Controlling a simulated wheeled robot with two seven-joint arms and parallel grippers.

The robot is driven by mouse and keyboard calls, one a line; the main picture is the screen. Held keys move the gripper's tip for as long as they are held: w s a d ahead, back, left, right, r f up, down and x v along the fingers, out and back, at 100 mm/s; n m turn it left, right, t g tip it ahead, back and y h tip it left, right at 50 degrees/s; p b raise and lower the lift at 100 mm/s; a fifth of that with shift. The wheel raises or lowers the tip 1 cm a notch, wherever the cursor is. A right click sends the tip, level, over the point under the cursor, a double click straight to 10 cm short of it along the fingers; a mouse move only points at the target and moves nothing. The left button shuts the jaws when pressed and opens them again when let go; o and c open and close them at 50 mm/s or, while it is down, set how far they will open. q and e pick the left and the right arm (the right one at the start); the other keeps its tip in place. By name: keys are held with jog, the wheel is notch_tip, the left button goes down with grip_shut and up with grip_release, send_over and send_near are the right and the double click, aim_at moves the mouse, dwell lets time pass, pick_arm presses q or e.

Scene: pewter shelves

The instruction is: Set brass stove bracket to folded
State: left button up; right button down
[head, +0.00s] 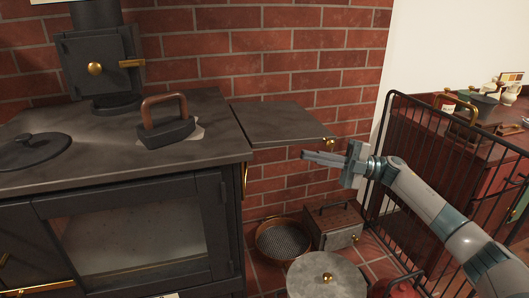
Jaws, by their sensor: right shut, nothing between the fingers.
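A dark side shelf (285,122) stands out level from the right side of the black stove (120,165). A narrow upright brass piece (245,176), which looks like the bracket, shows at the stove's right side below the shelf. Its full shape is hidden by the stove's edge, and I cannot tell its exact position. A small brass part (329,141) shows at the shelf's right front corner. My right gripper (304,156) is shut and empty, pointing left just below and in front of that corner. My left gripper is not in view.
A flat iron (166,125) rests on the stove top. On the floor below my right arm are a round sieve (283,240), a metal box (335,228) and a lidded pot (326,277). A black rail guard (435,150) stands at the right.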

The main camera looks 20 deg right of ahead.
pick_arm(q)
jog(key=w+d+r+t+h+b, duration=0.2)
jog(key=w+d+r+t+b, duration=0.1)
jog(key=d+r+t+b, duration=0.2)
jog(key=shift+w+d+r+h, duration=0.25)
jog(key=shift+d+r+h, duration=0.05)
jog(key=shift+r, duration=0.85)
pick_arm(e)
jog(key=shift+w+d+r+m+g, duration=0.15)
jog(key=shift+d+r+m+g, duration=0.05)
jog(key=shift+m, duration=2.05)
jog(key=shift+w+d+r+m+g, duration=0.1)
jog(key=shift+d+r+m+g, duration=0.1)
jog(key=shift+m, duration=2.1)
jog(key=shift+w+d+r+m+g, duration=0.15)
jog(key=shift+d+m+g, duration=0.05)
jog(key=shift+m, duration=2.05)
jog(key=shift+a, duration=0.1)
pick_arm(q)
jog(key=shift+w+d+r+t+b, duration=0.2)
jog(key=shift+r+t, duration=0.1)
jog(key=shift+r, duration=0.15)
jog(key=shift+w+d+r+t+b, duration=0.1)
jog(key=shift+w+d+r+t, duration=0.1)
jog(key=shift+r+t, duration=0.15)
pick_arm(e)
jog(key=x, duration=1.3)
jog(key=shift+w+a, duration=0.2)
jog(key=shift+a, duration=0.2)
